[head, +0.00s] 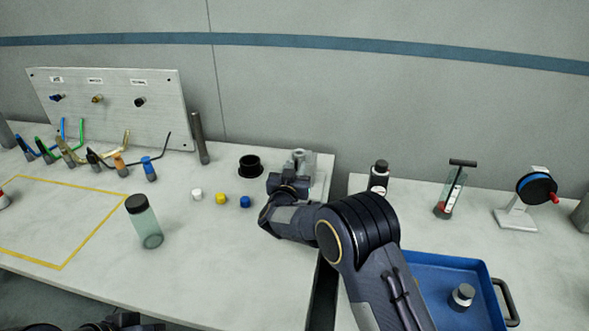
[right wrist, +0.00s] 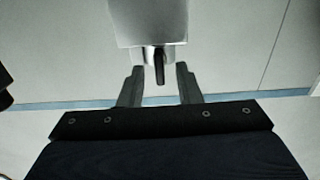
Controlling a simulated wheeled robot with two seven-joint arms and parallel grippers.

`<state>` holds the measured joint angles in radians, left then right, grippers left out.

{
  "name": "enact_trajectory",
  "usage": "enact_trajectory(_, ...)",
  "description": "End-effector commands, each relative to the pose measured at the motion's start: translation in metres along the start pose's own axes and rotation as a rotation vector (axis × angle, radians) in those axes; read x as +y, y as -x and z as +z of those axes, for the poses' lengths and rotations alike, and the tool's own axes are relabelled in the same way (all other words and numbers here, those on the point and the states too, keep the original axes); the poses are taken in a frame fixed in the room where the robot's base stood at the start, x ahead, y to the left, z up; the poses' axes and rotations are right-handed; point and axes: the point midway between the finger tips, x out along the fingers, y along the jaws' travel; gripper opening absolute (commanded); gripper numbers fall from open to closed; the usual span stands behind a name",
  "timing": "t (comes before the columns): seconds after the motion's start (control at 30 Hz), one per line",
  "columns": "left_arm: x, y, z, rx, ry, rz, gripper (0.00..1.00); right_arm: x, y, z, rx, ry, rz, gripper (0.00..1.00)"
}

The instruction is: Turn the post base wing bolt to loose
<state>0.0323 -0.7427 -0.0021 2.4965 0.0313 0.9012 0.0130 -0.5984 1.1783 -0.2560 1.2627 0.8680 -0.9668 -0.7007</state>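The post base wing bolt (right wrist: 159,66) shows in the right wrist view as a dark upright wing on a silver round boss, under a pale metal block (right wrist: 148,22). My right gripper (right wrist: 160,78) is open. Its two fingers stand on either side of the wing, with clear gaps, not touching it. In the head view my right gripper (head: 285,185) is at the grey post device (head: 299,158) near the table's right end; its fingers and the wing bolt are hidden there. At the bottom left edge dark parts of my left arm show; its fingers cannot be made out.
White, yellow and blue caps (head: 220,198) lie left of my right gripper. A black ring (head: 250,166) stands behind them. A capped bottle (head: 146,222) stands further left, beside a yellow-taped area. A blue tray (head: 435,262) is on the right table, across a gap.

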Motion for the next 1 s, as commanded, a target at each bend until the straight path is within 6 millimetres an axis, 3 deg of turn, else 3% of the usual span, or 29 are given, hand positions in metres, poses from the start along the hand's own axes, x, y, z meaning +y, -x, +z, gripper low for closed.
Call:
enact_trajectory(0.17,-0.001,-0.001,0.001,0.0,0.0,0.0,0.36,-0.001,0.006,0.001,-0.001,0.0,-0.001,0.31)
enact_trajectory(0.6,-0.004,-0.007,0.004,0.0,0.0,0.0,0.36,-0.001,0.072,0.0,0.0,0.0,-0.001,0.31)
enact_trajectory(1.0,-0.004,-0.008,0.004,0.0,0.0,0.0,0.36,0.0,0.078,0.0,0.0,0.0,0.0,0.31)
